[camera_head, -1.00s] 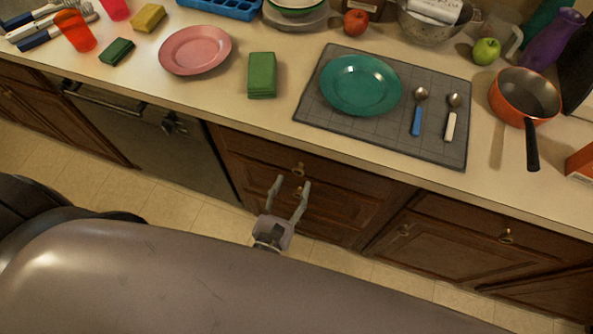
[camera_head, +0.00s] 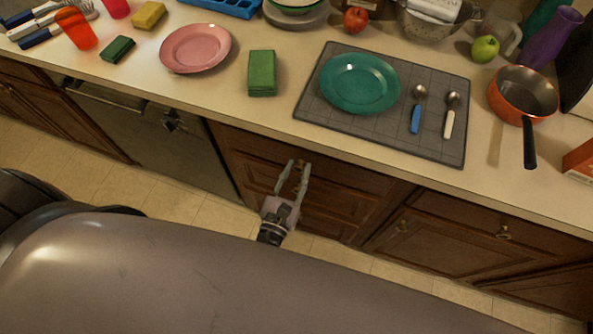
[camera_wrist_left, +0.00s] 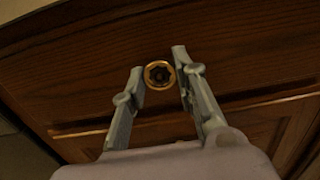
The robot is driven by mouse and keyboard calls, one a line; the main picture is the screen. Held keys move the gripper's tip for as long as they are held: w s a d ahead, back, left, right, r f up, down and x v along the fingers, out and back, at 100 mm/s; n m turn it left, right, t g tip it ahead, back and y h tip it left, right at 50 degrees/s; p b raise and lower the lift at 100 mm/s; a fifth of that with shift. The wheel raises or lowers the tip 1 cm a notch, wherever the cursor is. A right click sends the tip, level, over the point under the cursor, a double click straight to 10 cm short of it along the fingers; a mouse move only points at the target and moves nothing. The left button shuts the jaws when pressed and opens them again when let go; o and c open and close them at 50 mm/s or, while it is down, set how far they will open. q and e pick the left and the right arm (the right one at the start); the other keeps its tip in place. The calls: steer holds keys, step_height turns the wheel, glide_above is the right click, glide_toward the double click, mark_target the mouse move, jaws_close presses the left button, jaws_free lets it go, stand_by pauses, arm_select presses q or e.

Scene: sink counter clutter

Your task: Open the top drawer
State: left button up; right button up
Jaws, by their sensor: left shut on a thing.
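The top drawer (camera_head: 345,178) is a dark brown wooden front just under the counter edge, in the middle of the head view. It looks closed, flush with the cabinet. Its round brass knob shows between my fingers in the left wrist view (camera_wrist_left: 159,75). My left gripper (camera_head: 299,164) reaches the drawer front, with one finger on each side of the knob. It is shut on the knob; in the left wrist view the fingertips (camera_wrist_left: 159,63) flank it closely. My right gripper is not in view.
Lower drawers (camera_head: 328,205) sit below. A dishwasher (camera_head: 165,140) is to the left and a cabinet door (camera_head: 440,245) to the right. Tiled floor lies below.

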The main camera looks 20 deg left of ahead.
arm_select(q)
jaws_close()
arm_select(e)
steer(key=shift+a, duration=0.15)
